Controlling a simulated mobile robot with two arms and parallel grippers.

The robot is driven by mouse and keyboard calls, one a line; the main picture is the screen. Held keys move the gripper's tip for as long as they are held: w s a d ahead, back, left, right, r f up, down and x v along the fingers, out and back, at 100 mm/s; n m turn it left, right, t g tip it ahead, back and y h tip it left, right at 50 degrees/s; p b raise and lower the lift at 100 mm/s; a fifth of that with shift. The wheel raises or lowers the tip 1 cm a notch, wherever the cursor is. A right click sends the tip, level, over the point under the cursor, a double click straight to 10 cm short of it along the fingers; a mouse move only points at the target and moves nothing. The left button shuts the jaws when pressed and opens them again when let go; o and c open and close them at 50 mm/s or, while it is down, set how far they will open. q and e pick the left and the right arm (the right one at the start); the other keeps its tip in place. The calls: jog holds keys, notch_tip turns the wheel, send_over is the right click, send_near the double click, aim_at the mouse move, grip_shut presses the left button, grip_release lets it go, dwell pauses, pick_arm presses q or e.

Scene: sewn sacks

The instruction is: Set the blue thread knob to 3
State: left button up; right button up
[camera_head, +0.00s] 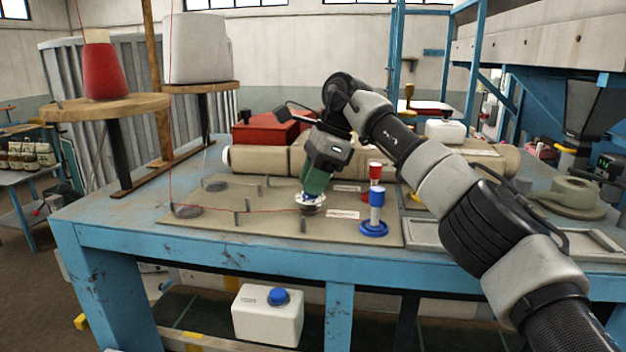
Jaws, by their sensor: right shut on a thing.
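My right gripper (316,182) reaches down onto the flat panel on the blue table. Its green fingers are shut on a small knob above a round pale disc (311,204), and they hide most of the knob. I cannot read any number or pointer there, nor tell the knob's colour. A red thread runs along the panel to this disc. My left gripper is not in view.
A red cone (100,70) and a white cone (196,48) stand on wooden stands at the left. Small metal pins stand on the panel. A tape roll (575,191) lies at right.

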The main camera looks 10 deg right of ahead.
jog(key=shift+r, duration=0.2)
jog(key=o, duration=0.9)
jog(key=shift+f, duration=0.15)
jog(key=v, duration=0.7)
jog(key=shift+d+r, duration=0.15)
jog(key=shift+r, duration=0.1)
